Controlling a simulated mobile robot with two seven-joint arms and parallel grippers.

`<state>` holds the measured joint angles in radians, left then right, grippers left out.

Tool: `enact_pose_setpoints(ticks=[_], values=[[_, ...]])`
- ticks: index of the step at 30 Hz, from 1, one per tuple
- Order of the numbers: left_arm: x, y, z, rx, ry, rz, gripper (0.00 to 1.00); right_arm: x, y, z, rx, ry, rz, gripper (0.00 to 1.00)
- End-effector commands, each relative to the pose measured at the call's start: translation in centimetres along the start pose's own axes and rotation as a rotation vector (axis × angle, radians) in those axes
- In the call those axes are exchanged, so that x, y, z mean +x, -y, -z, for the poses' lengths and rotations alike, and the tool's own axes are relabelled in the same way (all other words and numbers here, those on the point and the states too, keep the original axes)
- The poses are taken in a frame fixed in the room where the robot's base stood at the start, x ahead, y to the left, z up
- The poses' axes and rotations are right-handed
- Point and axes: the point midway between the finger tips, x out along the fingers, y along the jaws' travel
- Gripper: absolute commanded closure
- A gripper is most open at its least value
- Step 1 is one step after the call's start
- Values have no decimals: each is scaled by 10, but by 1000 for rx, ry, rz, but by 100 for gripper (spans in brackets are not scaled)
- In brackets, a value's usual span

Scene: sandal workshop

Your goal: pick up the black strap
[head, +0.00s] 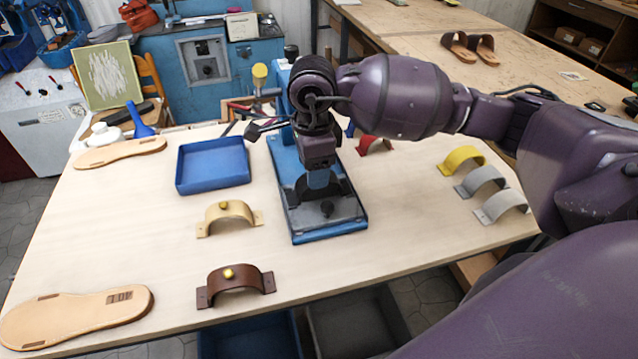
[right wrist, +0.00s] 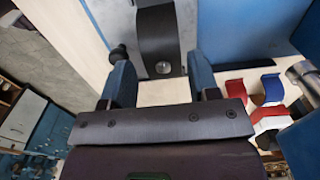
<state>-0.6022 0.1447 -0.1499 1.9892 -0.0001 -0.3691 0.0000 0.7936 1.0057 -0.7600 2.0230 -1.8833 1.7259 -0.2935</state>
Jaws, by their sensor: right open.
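The black strap (right wrist: 157,42) is an arched band with a silver snap near its end. It rests on the grey plate of the blue press (head: 330,232), and my right arm partly hides it in the head view. My right gripper (right wrist: 162,82) is open, with one blue finger to each side of the strap's near end in the right wrist view. The fingers do not appear to touch the strap. In the head view the right gripper (head: 318,180) points down over the press base. My left gripper is not in view.
A tan strap (head: 230,213) and a brown strap (head: 236,285) stand front left. A blue tray (head: 212,165) lies left of the press. A red strap (head: 374,146) is behind it to the right. Yellow (head: 462,157) and grey straps stand far right. Sole pieces lie left.

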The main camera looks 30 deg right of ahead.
Motion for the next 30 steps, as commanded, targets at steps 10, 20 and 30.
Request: enact_pose_setpoints(ticks=[10, 20, 30], values=[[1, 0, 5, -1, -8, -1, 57, 33, 1, 0, 1, 0, -1, 45], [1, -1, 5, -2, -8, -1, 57, 33, 1, 0, 1, 1, 0, 65], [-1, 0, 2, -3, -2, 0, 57, 32, 1, 0, 1, 1, 0, 80]])
